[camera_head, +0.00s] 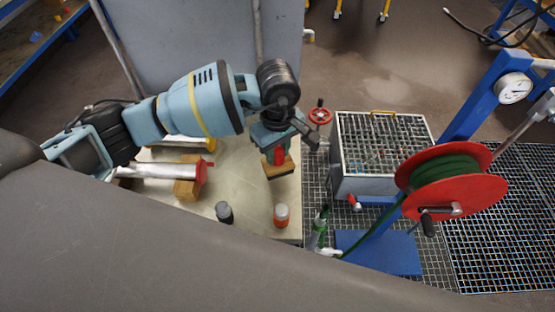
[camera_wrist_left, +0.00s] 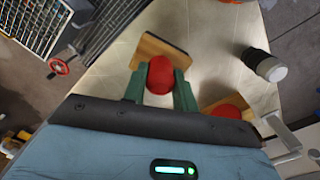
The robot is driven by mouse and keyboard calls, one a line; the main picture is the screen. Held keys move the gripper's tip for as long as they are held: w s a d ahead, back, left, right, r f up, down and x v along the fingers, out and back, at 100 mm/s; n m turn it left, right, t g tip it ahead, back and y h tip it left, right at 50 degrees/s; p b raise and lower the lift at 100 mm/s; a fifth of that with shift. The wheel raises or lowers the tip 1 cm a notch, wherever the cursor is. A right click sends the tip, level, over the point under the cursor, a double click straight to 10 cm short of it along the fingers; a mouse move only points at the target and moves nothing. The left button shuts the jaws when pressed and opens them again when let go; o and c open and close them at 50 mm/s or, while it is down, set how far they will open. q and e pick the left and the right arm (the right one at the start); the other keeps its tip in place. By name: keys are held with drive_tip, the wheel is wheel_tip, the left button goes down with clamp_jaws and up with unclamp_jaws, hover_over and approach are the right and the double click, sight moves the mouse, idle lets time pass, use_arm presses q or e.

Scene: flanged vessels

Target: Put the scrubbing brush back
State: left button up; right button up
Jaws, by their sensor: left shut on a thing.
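The scrubbing brush is a wooden block (camera_head: 280,168) with a red handle and a dark underside, over the right part of the pale tabletop (camera_head: 245,190). My left gripper (camera_head: 279,152) is above it, shut on the red handle. In the left wrist view, the red handle (camera_wrist_left: 160,75) sits between the two green fingers and the wooden block (camera_wrist_left: 155,46) shows beyond them. The brush is upright; I cannot tell whether its underside touches the tabletop. My right gripper is not in view.
A silver cylinder with a red flange (camera_head: 165,171) lies on a wooden block (camera_head: 187,188) to the left. Right of the table are a grated box (camera_head: 365,187) and a red hose reel (camera_head: 480,187).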

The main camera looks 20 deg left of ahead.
sight(278, 161)
use_arm(q)
drive_tip(key=shift+f, duration=1.9)
drive_tip(key=shift+f, duration=0.15)
drive_tip(key=o, duration=0.9)
